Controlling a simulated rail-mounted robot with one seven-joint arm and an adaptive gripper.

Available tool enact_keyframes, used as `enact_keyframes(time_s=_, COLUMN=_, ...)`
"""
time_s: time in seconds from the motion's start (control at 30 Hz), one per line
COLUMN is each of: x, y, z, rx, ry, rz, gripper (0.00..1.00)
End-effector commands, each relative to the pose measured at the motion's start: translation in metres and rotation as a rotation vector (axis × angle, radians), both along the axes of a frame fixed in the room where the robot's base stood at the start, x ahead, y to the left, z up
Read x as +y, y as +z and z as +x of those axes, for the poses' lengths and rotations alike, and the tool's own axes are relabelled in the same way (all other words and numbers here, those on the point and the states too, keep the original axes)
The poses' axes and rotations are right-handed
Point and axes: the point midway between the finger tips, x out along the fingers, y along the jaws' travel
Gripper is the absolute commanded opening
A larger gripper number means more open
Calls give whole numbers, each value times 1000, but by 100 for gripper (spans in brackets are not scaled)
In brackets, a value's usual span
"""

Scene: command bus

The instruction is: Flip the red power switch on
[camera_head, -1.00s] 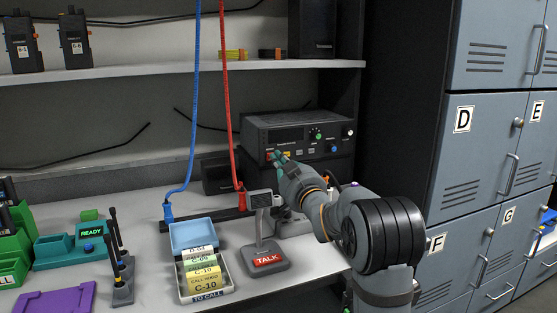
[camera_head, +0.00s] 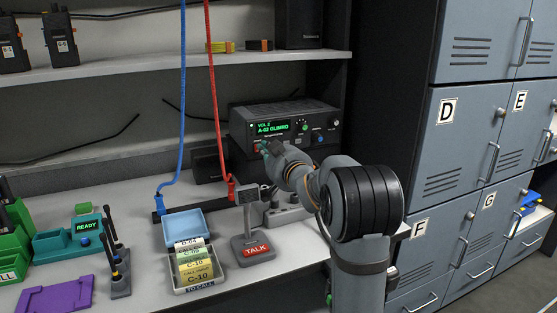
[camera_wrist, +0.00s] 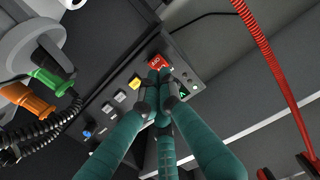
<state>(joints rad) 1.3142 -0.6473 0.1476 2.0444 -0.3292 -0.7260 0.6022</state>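The dark radio unit (camera_head: 242,128) stands at the back of the desk, its display (camera_head: 272,127) lit with green text. The red power switch (camera_wrist: 155,61) shows in the wrist view on the unit's front panel, partly covered by my fingertips. My gripper (camera_wrist: 160,77) has its teal fingers drawn together at the tips, right at the switch; they seem to touch it. In the head view my gripper (camera_head: 264,148) is at the left of the unit's front. I see nothing held between the fingers.
Yellow (camera_wrist: 134,83), white and blue (camera_wrist: 87,134) buttons sit beside the red switch. A talk microphone (camera_head: 254,247) and a card box (camera_head: 196,280) stand in front. Red (camera_head: 212,90) and blue (camera_head: 182,100) cables hang left of my gripper. Lockers (camera_head: 460,140) are at the right.

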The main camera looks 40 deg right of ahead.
Motion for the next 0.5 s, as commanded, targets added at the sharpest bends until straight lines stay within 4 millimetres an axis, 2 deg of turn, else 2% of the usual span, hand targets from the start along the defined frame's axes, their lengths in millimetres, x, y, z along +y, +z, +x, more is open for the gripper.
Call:
enact_keyframes(time_s=0.3, x=27, y=6, z=-65, rx=2, ry=-1, rz=2, gripper=0)
enact_keyframes(time_s=0.5, x=40, y=8, z=-98, rx=5, ry=-1, rz=4, gripper=0)
